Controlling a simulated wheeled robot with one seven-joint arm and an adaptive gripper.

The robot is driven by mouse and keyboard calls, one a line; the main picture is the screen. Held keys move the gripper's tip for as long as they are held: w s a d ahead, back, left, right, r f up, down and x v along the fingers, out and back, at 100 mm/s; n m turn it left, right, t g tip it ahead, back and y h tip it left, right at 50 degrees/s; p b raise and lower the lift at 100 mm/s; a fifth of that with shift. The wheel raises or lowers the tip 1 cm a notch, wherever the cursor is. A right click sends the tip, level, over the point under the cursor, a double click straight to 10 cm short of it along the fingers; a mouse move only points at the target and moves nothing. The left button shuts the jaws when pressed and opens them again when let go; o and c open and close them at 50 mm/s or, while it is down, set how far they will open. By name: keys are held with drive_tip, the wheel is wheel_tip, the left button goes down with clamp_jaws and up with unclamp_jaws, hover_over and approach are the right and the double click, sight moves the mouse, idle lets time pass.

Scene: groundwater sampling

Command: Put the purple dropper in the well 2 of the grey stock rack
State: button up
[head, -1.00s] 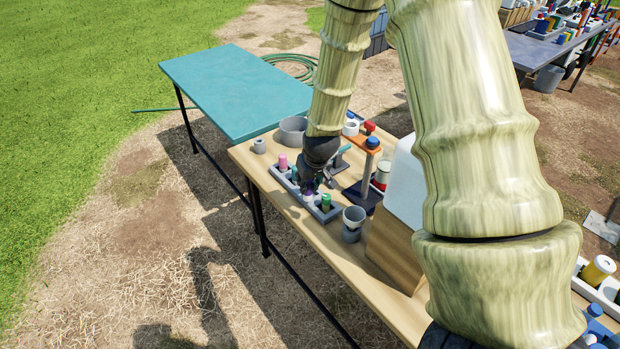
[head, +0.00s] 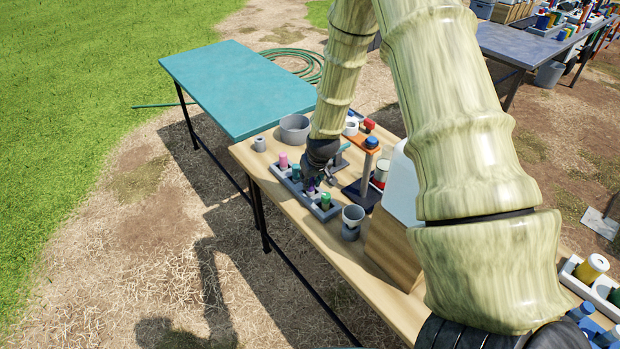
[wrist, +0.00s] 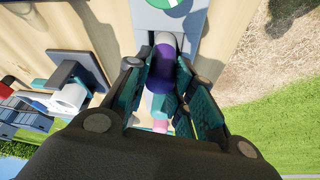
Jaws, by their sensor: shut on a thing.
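The grey stock rack (head: 289,185) stands near the left edge of the wooden table. A pink dropper (head: 283,159) is at its far end and a green one (head: 326,199) at its near end. My gripper (head: 311,184) is low over the middle of the rack. In the wrist view, my gripper (wrist: 165,85) is shut on the purple dropper (wrist: 161,74), which lies between its teal-padded fingers. The green top (wrist: 165,3) and the rack (wrist: 197,25) show beyond it. The fingers hide the dropper's lower end and the wells below, so I cannot tell how deep it sits.
A grey cup (head: 353,222) stands close to the rack's near end. A stand with an orange arm (head: 359,141) and a white container (head: 402,185) are to the right. A round grey bowl (head: 294,129) is behind. The teal table (head: 235,88) is clear.

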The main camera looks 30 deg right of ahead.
drive_tip(key=shift+f, duration=0.1)
drive_tip(key=o, duration=0.9)
drive_tip(key=shift+c, duration=0.2)
drive_tip(key=shift+s+r, duration=0.1)
drive_tip(key=shift+r, duration=0.15)
drive_tip(key=b+v, duration=0.1)
drive_tip(key=v, duration=1)
drive_tip(key=shift+r+b, duration=0.4)
drive_tip(key=shift+a, duration=0.1)
